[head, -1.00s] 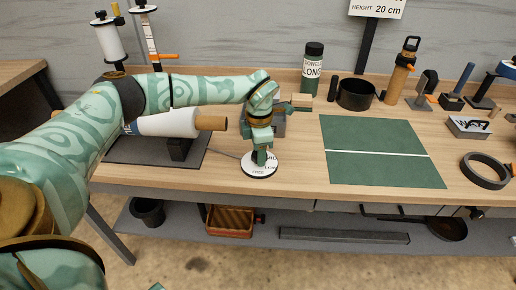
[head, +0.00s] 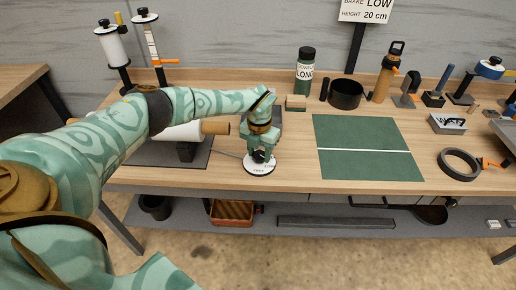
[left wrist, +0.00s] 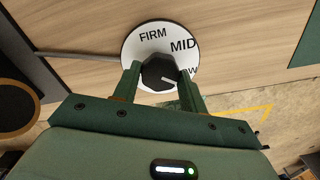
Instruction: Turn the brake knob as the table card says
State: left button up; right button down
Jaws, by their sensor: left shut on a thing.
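The table card (head: 367,10) at the top of the head view reads BRAKE LOW, HEIGHT 20 cm. The brake knob (left wrist: 157,72) is black and faceted, with a short white mark. It sits on a round white dial (left wrist: 134,48) printed FIRM, MID and a partly hidden LOW. The mark points right and slightly down, roughly toward LOW. The dial (head: 259,169) also shows at the bench's front edge in the head view. My left gripper (left wrist: 160,78) is shut on the knob, a finger on each side. My right gripper is out of view.
A white roll (head: 182,132) on a dark base is left of the dial. A green mat (head: 368,135) lies to the right. A dark bottle marked LONG (head: 305,72), a black bowl (head: 346,93) and several tools stand behind. A reddish basket (head: 232,211) is on the lower shelf.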

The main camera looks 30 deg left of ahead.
aim_at(259, 154)
pick_arm(q)
jog(key=shift+r+n+p, duration=0.1)
jog(key=shift+n+p, duration=0.2)
jog(key=shift+n, duration=0.2)
jog(key=o, duration=1)
jog(key=shift+c, duration=0.2)
notch_tip(259, 154, up, 16)
jog(key=p, duration=0.4)
jog(key=shift+r, duration=0.1)
